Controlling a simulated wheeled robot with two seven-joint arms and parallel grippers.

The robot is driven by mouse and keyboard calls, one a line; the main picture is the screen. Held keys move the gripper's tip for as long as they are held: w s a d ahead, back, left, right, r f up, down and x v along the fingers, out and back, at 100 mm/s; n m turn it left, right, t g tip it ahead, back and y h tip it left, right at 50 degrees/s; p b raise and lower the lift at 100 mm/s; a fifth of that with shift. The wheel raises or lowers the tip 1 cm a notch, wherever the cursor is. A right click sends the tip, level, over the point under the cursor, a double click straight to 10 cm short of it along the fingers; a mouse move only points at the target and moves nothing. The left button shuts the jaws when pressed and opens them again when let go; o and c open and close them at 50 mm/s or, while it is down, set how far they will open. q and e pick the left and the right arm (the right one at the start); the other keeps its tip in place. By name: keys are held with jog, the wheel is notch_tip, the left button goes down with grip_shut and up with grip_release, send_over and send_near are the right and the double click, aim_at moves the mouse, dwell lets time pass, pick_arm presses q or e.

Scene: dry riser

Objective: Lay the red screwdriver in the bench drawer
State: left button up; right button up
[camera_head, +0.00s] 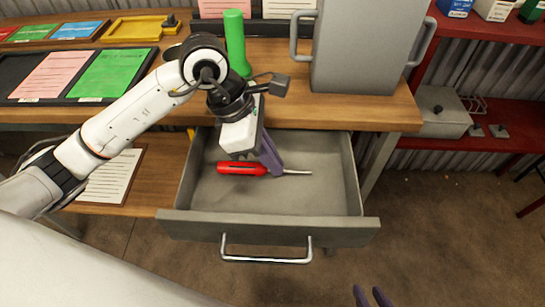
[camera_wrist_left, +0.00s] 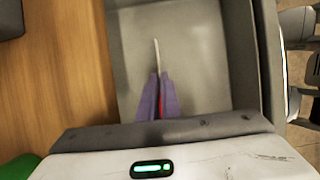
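The red screwdriver (camera_head: 240,169) is inside the open bench drawer (camera_head: 335,200), its handle to the left and its thin metal shaft to the right. My left gripper (camera_head: 274,168) reaches down into the drawer with its purple fingers around the front end of the handle. In the left wrist view, a strip of red screwdriver (camera_wrist_left: 161,106) shows between the close fingers (camera_wrist_left: 157,98), and the shaft extends beyond them. I cannot tell whether the screwdriver touches the drawer floor.
The wooden bench top (camera_head: 350,108) overhangs the drawer's back. A green cylinder (camera_head: 235,42) and a large grey container with handles (camera_head: 360,50) stand on it. The drawer's front panel with its metal handle (camera_head: 266,260) faces me. The rest of the drawer floor is clear.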

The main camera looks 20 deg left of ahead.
pick_arm(q)
jog(key=o, duration=0.5)
jog(key=shift+f, duration=0.35)
jog(key=shift+o, duration=0.2)
jog(key=shift+r, duration=0.1)
jog(key=v, duration=1)
jog(key=shift+r+p, duration=0.15)
jog(key=shift+p, duration=0.25)
